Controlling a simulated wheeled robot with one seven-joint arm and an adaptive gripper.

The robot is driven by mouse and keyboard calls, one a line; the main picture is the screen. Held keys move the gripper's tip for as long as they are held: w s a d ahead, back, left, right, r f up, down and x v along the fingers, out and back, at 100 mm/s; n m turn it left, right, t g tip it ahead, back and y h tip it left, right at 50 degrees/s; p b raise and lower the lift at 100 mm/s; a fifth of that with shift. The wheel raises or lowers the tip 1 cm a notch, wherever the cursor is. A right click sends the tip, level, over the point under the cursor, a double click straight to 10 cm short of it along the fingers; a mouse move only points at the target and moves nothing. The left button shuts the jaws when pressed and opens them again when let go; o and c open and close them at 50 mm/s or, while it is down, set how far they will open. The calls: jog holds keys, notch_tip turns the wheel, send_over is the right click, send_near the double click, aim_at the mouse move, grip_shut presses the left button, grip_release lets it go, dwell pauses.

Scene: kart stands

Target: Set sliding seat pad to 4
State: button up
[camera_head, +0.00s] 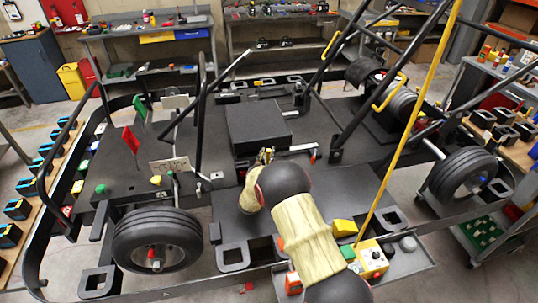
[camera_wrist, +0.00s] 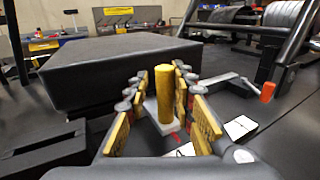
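The seat pad is a dark, flat-topped block (camera_head: 258,122) in the middle of the kart floor. It fills the left and centre of the wrist view (camera_wrist: 120,72). A yellow upright post (camera_wrist: 165,92) on a pale base stands in front of the pad's near side. My gripper (camera_wrist: 163,105) is low at this post, with one yellow-padded finger on each side. The fingers look apart, with gaps beside the post; contact is not clear. In the head view my gripper (camera_head: 265,156) is small and partly hidden by my arm. No scale number is readable.
A white marked card (camera_wrist: 240,127) and an orange-tipped lever (camera_wrist: 267,92) lie right of my gripper. Black frame tubes (camera_head: 335,110) rise right of the pad. A red flag (camera_head: 131,139) stands left. A yellow pole (camera_head: 410,120) slants across the right side.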

jog(key=shift+o, duration=1.2)
jog(key=shift+s, duration=0.1)
jog(key=s, duration=0.4)
jog(key=s+a, duration=0.1)
jog(key=s, duration=0.6)
jog(key=shift+s+a, duration=0.3)
jog(key=shift+a, duration=0.1)
